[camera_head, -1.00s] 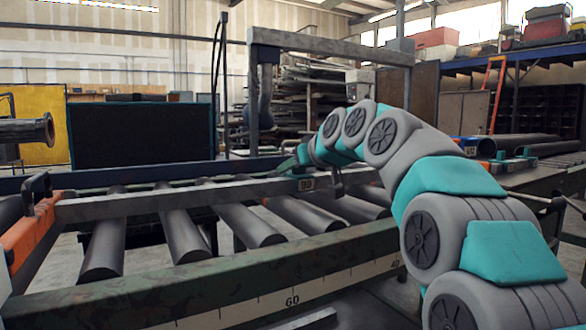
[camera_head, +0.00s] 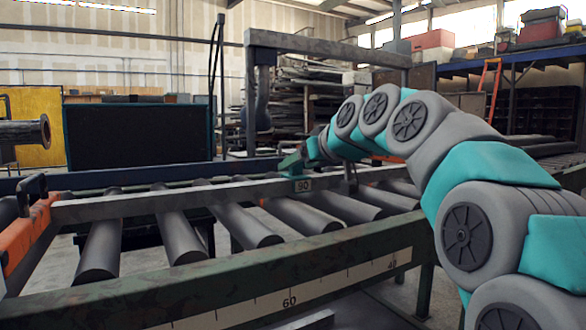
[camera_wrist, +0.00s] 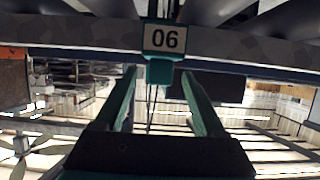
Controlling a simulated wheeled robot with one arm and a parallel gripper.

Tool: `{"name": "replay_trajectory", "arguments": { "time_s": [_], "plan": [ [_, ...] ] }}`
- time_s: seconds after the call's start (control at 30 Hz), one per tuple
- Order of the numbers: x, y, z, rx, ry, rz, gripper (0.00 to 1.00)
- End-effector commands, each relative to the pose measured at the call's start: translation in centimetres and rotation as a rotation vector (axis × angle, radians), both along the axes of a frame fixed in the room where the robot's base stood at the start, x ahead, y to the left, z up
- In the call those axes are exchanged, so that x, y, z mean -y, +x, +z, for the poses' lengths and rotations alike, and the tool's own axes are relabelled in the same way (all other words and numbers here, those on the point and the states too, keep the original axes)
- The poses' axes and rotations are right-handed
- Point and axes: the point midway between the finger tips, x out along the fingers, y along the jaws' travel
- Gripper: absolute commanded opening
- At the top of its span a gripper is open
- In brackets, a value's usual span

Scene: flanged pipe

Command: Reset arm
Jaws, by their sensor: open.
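My arm (camera_head: 465,170) reaches in from the right in the head view, bent over the roller conveyor. Whether the fingers touch the mount cannot be told. A flanged pipe end (camera_head: 25,132) juts in at the left edge.
Dark rollers (camera_head: 240,226) lie below the bar. A green front rail (camera_head: 200,283) carries a scale. An orange block (camera_head: 30,235) with a black handle is at the left. A grey upright frame (camera_head: 325,46) and a dark panel (camera_head: 138,136) stand behind.

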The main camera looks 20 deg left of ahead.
Motion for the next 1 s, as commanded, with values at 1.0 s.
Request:
{"name": "replay_trajectory", "arguments": {
  "time_s": [1.0],
  "plan": [
    [2.1,-1.8,6.4,0.0,0.0,0.0,0.72]
  ]
}}
